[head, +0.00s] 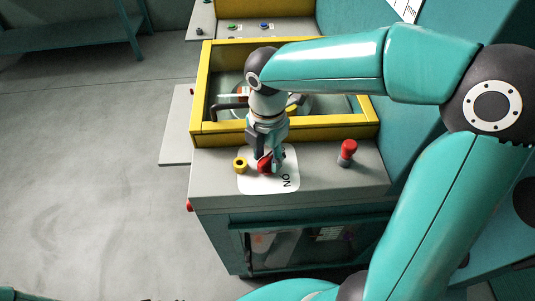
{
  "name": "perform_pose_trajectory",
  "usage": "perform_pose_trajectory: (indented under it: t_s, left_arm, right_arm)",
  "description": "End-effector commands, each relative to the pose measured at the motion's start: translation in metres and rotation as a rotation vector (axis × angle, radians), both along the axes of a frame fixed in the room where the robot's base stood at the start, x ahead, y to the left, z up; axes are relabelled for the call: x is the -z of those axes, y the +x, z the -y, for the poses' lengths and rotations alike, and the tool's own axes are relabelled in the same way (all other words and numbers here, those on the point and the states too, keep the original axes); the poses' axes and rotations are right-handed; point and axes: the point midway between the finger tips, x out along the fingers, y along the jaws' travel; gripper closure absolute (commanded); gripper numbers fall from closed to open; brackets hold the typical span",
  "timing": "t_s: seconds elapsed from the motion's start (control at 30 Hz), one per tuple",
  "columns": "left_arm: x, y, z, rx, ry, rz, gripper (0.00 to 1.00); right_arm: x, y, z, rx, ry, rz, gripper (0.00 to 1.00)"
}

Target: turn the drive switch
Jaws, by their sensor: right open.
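The drive switch (264,165) is a red knob on a white plate (267,183) marked "ON", on the grey top of a teal cabinet. My right gripper (265,154) points down at the switch from above and is open. Its fingers hide part of the knob, and I cannot tell whether they touch it. My left gripper is not in view.
A yellow ring-shaped part (240,164) sits left of the switch. A red-topped post (347,152) stands to the right. A yellow-framed enclosure (201,95) rises behind. A panel with green and blue buttons (279,29) is farther back.

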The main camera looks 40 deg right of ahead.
Motion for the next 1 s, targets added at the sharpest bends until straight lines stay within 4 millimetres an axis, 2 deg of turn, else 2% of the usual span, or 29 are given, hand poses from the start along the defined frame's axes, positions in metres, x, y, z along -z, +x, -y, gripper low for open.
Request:
perform_pose_trajectory:
  t_s: [0.27, 0.5, 1.0]
  left_arm:
    - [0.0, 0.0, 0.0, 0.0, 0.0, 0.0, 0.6]
    - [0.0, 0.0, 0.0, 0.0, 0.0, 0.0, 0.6]
    - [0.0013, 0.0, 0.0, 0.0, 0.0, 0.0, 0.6]
  right_arm:
    - [0.0008, -0.0001, 0.0002, 0.001, 0.0, 0.0, 0.6]
    - [0.0005, 0.0, 0.0003, 0.001, 0.0, 0.001, 1.0]
    - [0.0004, 0.0006, 0.0003, 0.062, 0.001, 0.003, 1.0]
